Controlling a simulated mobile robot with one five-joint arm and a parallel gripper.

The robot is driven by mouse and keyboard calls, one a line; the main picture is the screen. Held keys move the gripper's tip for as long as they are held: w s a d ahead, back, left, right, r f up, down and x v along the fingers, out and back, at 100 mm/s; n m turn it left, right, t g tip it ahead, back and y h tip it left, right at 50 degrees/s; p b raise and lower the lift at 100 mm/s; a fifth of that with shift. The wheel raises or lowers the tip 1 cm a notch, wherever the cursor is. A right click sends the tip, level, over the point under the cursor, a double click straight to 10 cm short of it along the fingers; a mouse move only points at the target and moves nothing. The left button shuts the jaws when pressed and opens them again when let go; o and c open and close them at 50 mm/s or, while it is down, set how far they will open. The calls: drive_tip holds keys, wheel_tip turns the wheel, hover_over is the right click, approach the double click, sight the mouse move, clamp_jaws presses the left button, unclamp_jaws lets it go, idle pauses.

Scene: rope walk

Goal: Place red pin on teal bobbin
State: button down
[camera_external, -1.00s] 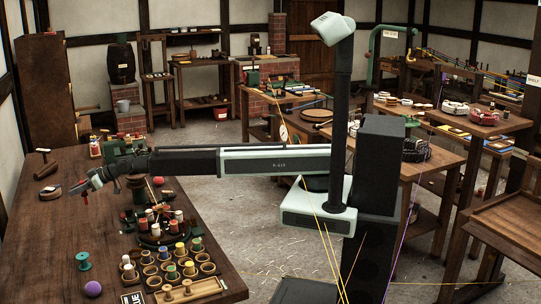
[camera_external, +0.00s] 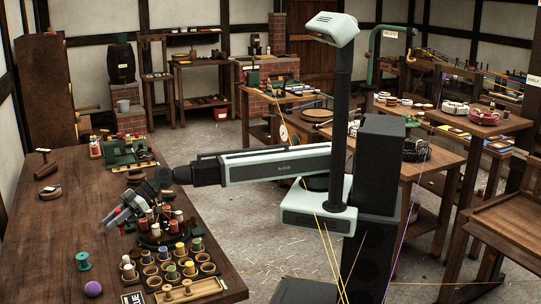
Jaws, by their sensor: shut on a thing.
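The teal bobbin (camera_external: 83,261) stands upright on the left part of the dark wooden bench, apart from the other pieces. My gripper (camera_external: 117,222) is over the bench, behind and to the right of the bobbin and clear of it. It is shut on a small red piece that looks like the red pin (camera_external: 121,216); its outline is hard to make out at this size. My arm reaches in from the right. Several red and white pegs stand in a dark holder (camera_external: 158,241) just right of my gripper, partly hidden behind it.
A purple ball (camera_external: 93,289) lies in front of the bobbin. A cup rack (camera_external: 182,275) with coloured spools and a wooden tray (camera_external: 190,291) stand to its right. A green device (camera_external: 122,153) sits at the back. The bench's left middle is clear.

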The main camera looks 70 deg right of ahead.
drive_tip(key=w+a+f+b, duration=0.1)
drive_tip(key=w+a, duration=0.8)
drive_tip(key=w, duration=0.2)
drive_tip(key=shift+w+a+f, duration=0.15)
drive_tip(key=shift+a+f, duration=0.05)
drive_tip(key=shift+a, duration=0.2)
drive_tip(key=f+b, duration=0.2)
drive_tip(key=b, duration=0.1)
drive_tip(key=f+b, duration=0.1)
drive_tip(key=f, duration=0.1)
drive_tip(key=shift+w+a, duration=0.2)
drive_tip(key=shift+w, duration=0.05)
drive_tip(key=c, duration=1.2)
unclamp_jaws()
drive_tip(key=shift+c, duration=0.2)
drive_tip(key=shift+r, duration=0.1)
